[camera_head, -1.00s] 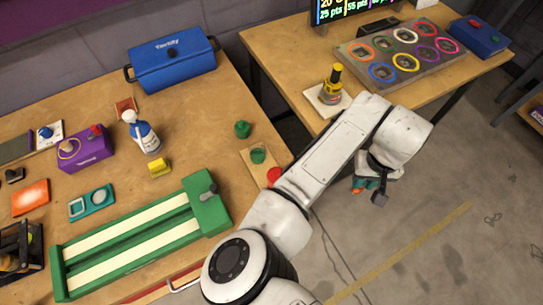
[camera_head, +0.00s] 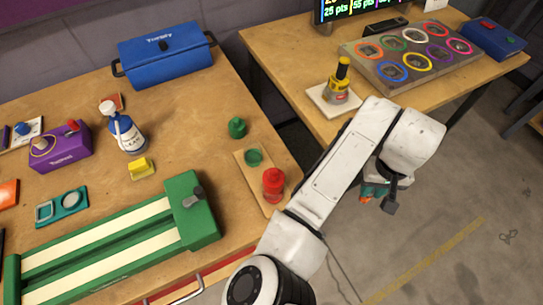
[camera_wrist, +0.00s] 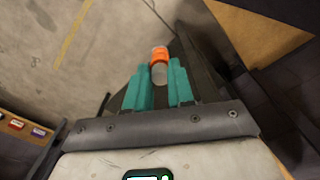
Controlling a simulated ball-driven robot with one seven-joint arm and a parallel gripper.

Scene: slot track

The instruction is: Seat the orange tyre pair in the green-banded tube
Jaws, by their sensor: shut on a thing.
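My gripper (camera_head: 378,192) hangs over the floor to the right of the near table, below my forearm. In the wrist view its teal fingers (camera_wrist: 162,85) are shut on the orange tyre pair (camera_wrist: 159,54). An orange band and pale parts show between the fingertips. In the head view only a small orange bit (camera_head: 366,199) shows under the fingers. The tube's inside is too small to make out.
A yellow-and-black bottle (camera_head: 339,82) on a pale plate stands left of the grey block. A blue box (camera_head: 492,39) is right of it and a screen (camera_head: 345,8) behind. The floor at right is clear.

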